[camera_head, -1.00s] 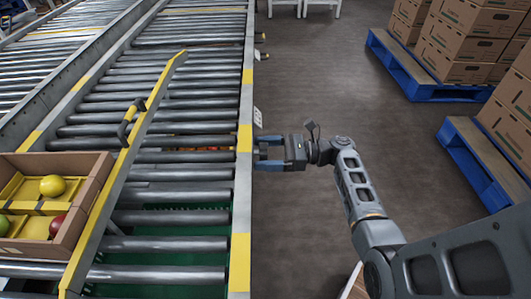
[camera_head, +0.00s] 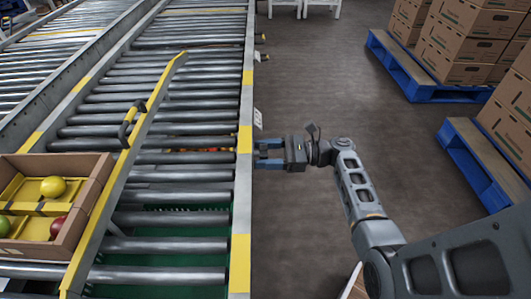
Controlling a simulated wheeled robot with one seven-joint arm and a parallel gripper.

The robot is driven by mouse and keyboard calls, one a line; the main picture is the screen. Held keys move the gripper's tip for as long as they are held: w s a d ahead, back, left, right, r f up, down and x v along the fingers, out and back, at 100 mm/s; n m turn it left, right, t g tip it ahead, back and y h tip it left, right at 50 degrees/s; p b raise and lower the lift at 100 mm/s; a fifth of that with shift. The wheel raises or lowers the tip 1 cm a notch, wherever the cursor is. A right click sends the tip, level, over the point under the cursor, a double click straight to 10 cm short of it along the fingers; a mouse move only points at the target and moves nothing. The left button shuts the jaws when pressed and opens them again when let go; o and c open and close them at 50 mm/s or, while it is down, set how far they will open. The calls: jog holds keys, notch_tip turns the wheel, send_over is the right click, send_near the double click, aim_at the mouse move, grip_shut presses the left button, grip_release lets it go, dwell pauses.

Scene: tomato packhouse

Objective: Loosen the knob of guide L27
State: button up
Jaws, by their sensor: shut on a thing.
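My gripper (camera_head: 268,153) is at the right side of the roller conveyor, its fingers pointing left at the outer face of the side rail (camera_head: 244,170). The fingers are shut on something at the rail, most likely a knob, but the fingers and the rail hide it. A small white label (camera_head: 257,118) stands on the rail just beyond the gripper; its writing is too small to read. A yellow-edged guide bar (camera_head: 128,160) with a dark handle (camera_head: 131,122) lies diagonally across the rollers.
A cardboard box (camera_head: 85,205) with yellow trays and several fruits sits on the rollers left of the guide bar. Two more knob-like parts stick out of the rail farther back. Blue pallets (camera_head: 415,75) with stacked cartons (camera_head: 460,50) stand at right. The floor between is clear.

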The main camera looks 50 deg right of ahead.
jog(key=n, duration=0.3)
jog(key=shift+n+p, duration=0.4)
jog(key=n, duration=0.4)
jog(key=shift+d+n, duration=0.1)
jog(key=shift+n, duration=0.2)
jog(key=n+b, duration=0.1)
jog(key=n, duration=0.3)
jog(key=shift+r+n+b, duration=0.1)
jog(key=shift+n+b, duration=0.2)
jog(key=shift+r+n+b, duration=0.15)
jog(key=shift+n+b, duration=0.55)
jog(key=shift+n, duration=1.2)
jog(key=o, duration=1)
jog(key=shift+c, duration=0.2)
jog(key=shift+d, duration=0.1)
jog(key=p+v, duration=0.1)
jog(key=v, duration=0.6)
jog(key=shift+s+d, duration=0.15)
jog(key=shift+s, duration=0.15)
